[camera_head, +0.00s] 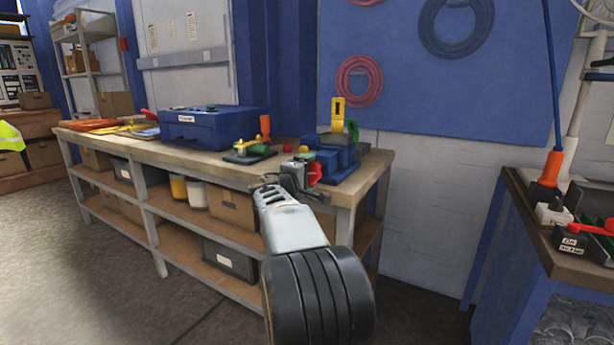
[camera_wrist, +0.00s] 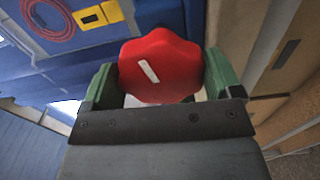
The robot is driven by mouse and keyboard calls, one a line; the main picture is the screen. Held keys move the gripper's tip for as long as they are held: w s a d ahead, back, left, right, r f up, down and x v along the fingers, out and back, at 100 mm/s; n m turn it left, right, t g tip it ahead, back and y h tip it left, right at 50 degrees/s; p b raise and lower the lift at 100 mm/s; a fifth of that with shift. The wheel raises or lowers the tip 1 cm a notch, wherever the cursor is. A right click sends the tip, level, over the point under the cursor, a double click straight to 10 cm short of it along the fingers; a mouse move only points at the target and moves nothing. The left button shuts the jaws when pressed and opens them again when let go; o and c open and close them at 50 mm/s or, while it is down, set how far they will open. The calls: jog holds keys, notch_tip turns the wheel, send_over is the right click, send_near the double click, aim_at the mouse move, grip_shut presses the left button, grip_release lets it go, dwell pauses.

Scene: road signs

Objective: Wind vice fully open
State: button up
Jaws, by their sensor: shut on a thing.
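The blue vice (camera_head: 338,156) stands on the right end of the workbench, with a yellow part rising above it. Its red handle knob (camera_head: 314,173) faces the front of the bench. In the wrist view the red knob (camera_wrist: 160,68), with a white mark line running diagonally, sits between the green fingers of my gripper (camera_wrist: 160,88). My gripper is shut on the knob. In the head view my arm reaches up to the bench's front edge and hides part of the vice's front. How far apart the vice jaws are cannot be told.
The wooden workbench (camera_head: 110,142) carries a blue case (camera_head: 212,128) and a small green-based fixture (camera_head: 250,152) left of the vice. Boxes and tubs fill its shelves. A second bench (camera_head: 540,228) with tools stands at the right. Grey floor is open at the left.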

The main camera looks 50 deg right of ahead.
jog(key=n+p, duration=0.1)
jog(key=n, duration=0.3)
jog(key=shift+r+n, duration=0.1)
jog(key=shift+n, duration=0.3)
jog(key=n+p, duration=0.1)
jog(key=n, duration=0.2)
jog(key=shift+r+n, duration=0.1)
jog(key=shift+n, duration=0.2)
jog(key=n+p, duration=0.3)
jog(key=n, duration=0.1)
jog(key=shift+w+n, duration=0.1)
jog(key=shift+n, duration=0.2)
jog(key=n+p, duration=0.3)
jog(key=shift+r+n, duration=0.1)
jog(key=shift+n, duration=0.2)
jog(key=n+p, duration=0.4)
jog(key=shift+w, duration=0.15)
jog(key=n+p, duration=0.4)
jog(key=shift+a, duration=0.1)
jog(key=n+p, duration=0.6)
jog(key=shift+w, duration=0.1)
jog(key=shift+f+n+p, duration=0.3)
jog(key=shift+n+p, duration=0.9)
jog(key=shift+p, duration=0.2)
jog(key=shift+f, duration=0.1)
